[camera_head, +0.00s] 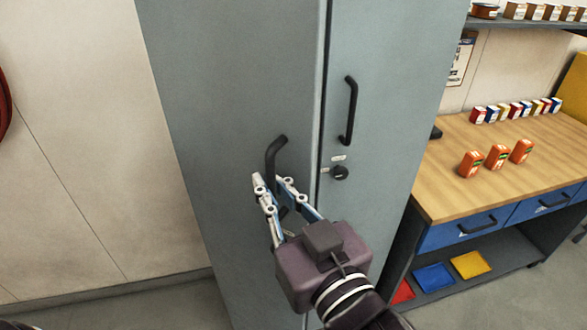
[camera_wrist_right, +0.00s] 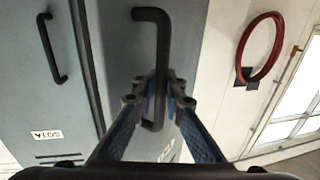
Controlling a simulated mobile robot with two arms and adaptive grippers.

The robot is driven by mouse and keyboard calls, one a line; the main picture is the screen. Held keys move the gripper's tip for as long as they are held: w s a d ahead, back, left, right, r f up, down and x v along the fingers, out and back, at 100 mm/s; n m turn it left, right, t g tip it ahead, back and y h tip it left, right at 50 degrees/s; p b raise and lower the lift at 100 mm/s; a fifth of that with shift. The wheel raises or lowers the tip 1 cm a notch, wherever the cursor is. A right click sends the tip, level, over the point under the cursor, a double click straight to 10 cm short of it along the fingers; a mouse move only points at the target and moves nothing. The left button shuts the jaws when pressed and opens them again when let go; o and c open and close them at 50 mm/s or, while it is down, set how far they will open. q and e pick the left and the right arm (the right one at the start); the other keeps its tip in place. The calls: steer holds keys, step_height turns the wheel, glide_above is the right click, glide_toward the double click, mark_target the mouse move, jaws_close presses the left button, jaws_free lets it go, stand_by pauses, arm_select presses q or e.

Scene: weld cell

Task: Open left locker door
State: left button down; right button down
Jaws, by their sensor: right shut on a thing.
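The grey locker has a left door (camera_head: 240,70) and a right door (camera_head: 385,80). The left door looks shut, with only a thin seam between the doors in the head view. Its black bar handle (camera_head: 275,147) is upright, and its upper end shows above my fingers. My right gripper (camera_head: 270,180) is shut on this handle. In the right wrist view the fingers (camera_wrist_right: 159,90) close around the handle (camera_wrist_right: 152,30) at its far part from the bend. The right door's handle (camera_head: 350,110) is free. My left gripper is not in view.
A black lock knob (camera_head: 340,172) sits on the right door below its handle. A wooden workbench (camera_head: 440,185) with blue drawers and orange boxes (camera_head: 498,155) stands to the right. A bare pale wall (camera_head: 70,150) is to the left. A red hose (camera_wrist_right: 262,45) hangs there.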

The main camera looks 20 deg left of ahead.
steer(key=shift+s+a+f, duration=0.15)
steer(key=shift+s+f, duration=0.1)
steer(key=shift+s, duration=0.3)
steer(key=c, duration=2.4)
jaws_free()
steer(key=shift+o, duration=0.4)
steer(key=shift+s+d+r, duration=0.1)
steer(key=shift+d+r, duration=0.05)
steer(key=shift+d, duration=0.15)
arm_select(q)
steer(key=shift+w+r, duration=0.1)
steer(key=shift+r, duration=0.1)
